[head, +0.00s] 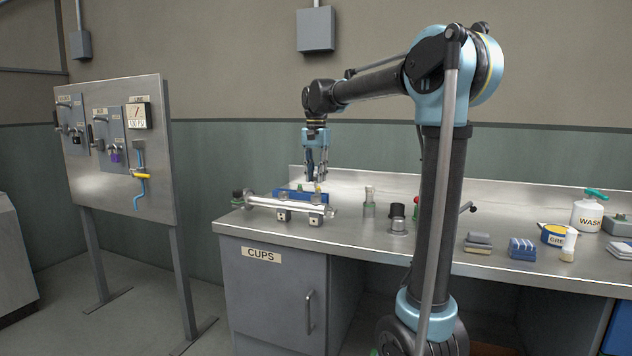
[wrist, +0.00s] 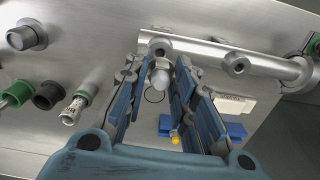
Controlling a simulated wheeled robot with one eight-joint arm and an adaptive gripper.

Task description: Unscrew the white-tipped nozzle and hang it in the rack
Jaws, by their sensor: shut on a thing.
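My gripper (head: 317,170) points down over the bench at the right part of the steel pipe (head: 270,203). In the wrist view, its blue-padded fingers (wrist: 158,85) are closed around a small pale, round-tipped piece that looks like the white-tipped nozzle (wrist: 160,74). This piece is beside a round port (wrist: 160,46) on the pipe (wrist: 270,63); I cannot tell whether they touch. The blue rack (head: 288,194) lies behind the pipe and shows partly in the wrist view (wrist: 236,131). A yellow-tipped nozzle (wrist: 175,138) is near the rack, partly hidden by a finger.
Small fittings, one pale-topped (head: 369,196) and one black-topped (head: 397,212), stand right of the pipe. A valve panel (head: 120,190) stands at left.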

